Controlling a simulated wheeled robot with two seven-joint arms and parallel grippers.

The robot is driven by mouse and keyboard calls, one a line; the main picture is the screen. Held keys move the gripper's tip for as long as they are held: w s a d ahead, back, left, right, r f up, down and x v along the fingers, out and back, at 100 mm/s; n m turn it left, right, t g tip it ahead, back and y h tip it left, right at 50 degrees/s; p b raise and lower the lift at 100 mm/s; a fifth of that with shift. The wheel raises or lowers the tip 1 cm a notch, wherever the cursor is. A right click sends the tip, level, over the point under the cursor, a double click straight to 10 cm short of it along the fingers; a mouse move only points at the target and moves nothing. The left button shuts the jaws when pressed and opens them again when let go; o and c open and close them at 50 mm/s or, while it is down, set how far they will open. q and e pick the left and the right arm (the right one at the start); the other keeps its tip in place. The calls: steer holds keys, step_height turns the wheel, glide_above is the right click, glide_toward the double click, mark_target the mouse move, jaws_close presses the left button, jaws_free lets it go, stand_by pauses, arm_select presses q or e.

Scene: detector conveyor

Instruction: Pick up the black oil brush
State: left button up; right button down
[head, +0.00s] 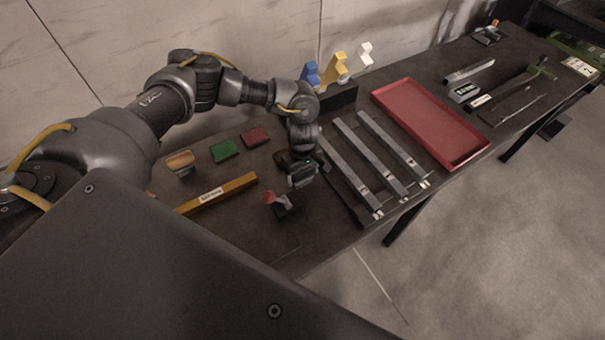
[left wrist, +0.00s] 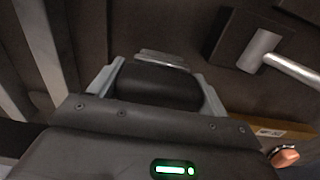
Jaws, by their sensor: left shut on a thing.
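My left gripper (head: 299,180) is low over the dark workbench, just left of the metal bars. In the left wrist view, its two grey fingers (left wrist: 158,78) are closed on the sides of a black, rounded piece with a pale metal end, which I take to be the black oil brush (left wrist: 158,88). The brush is hidden by the gripper in the head view. I cannot tell whether it touches the bench. My right gripper is in neither view.
A red-knobbed part (head: 281,203) stands close in front of the gripper. Metal bars (head: 372,160) lie to its right, then a red tray (head: 432,120). A yellow bar (head: 217,194) and coloured blocks (head: 224,150) lie left. Tools lie at the far right.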

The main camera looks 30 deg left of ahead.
arm_select(q)
step_height(320, 180, up, 9)
steer(key=b, duration=0.3)
steer(key=shift+b, duration=0.3)
steer(key=shift+r, duration=0.5)
steer(key=o, duration=0.4)
steer(key=shift+c, duration=1.2)
